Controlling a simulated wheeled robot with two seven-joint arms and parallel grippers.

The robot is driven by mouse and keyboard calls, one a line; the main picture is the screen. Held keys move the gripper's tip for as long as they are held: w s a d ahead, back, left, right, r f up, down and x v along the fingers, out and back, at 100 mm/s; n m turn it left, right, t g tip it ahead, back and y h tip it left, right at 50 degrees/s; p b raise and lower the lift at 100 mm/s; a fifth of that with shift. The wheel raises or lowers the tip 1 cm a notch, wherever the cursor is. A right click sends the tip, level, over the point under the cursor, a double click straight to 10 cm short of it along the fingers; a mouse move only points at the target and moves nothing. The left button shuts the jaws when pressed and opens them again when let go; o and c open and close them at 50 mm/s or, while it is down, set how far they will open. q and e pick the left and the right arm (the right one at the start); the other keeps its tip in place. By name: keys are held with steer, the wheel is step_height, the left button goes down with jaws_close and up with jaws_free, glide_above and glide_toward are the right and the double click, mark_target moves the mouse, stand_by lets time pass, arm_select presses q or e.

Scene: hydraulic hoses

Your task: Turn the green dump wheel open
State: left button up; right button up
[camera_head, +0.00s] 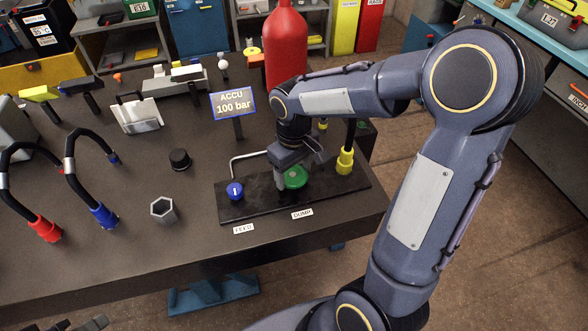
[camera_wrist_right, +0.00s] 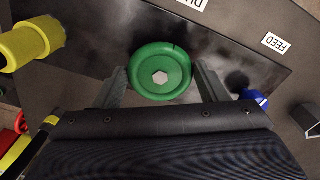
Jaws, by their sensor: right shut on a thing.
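The green dump wheel (camera_head: 295,177) sits on the black base plate (camera_head: 240,209), behind the DUMP label (camera_head: 303,214). My right gripper (camera_head: 289,179) reaches down over it from above. In the right wrist view the green wheel (camera_wrist_right: 160,71), with a hex nut in its centre, lies between the two fingers of my right gripper (camera_wrist_right: 160,84), one on each side. The right gripper is shut on the wheel. A dark mark shows on the wheel's rim.
A blue feed knob (camera_head: 234,190) stands left of the wheel, and a yellow-ended hose (camera_head: 345,162) right of it. Behind stand a red accumulator (camera_head: 285,50) and an ACCU 100 bar sign (camera_head: 234,104). A hex nut (camera_head: 164,209) and black cap (camera_head: 180,160) sit left.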

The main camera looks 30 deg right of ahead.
mark_target(294, 175)
steer(key=o, duration=1)
steer(key=shift+r, duration=0.1)
step_height(294, 175, up, 8)
steer(key=shift+f, duration=0.15)
steer(key=s+a+m+t+y, duration=0.1)
steer(key=s+t, duration=0.1)
steer(key=s, duration=0.3)
steer(key=s+a+m+t+y, duration=0.1)
steer(key=s+m, duration=0.1)
steer(key=s, duration=0.4)
steer(key=s+a+m+t+y, duration=0.1)
steer(key=s+a+t, duration=0.1)
steer(key=s, duration=0.4)
steer(key=shift+a+t+y, duration=0.1)
steer(key=shift+t+y, duration=0.2)
steer(key=shift+y, duration=0.1)
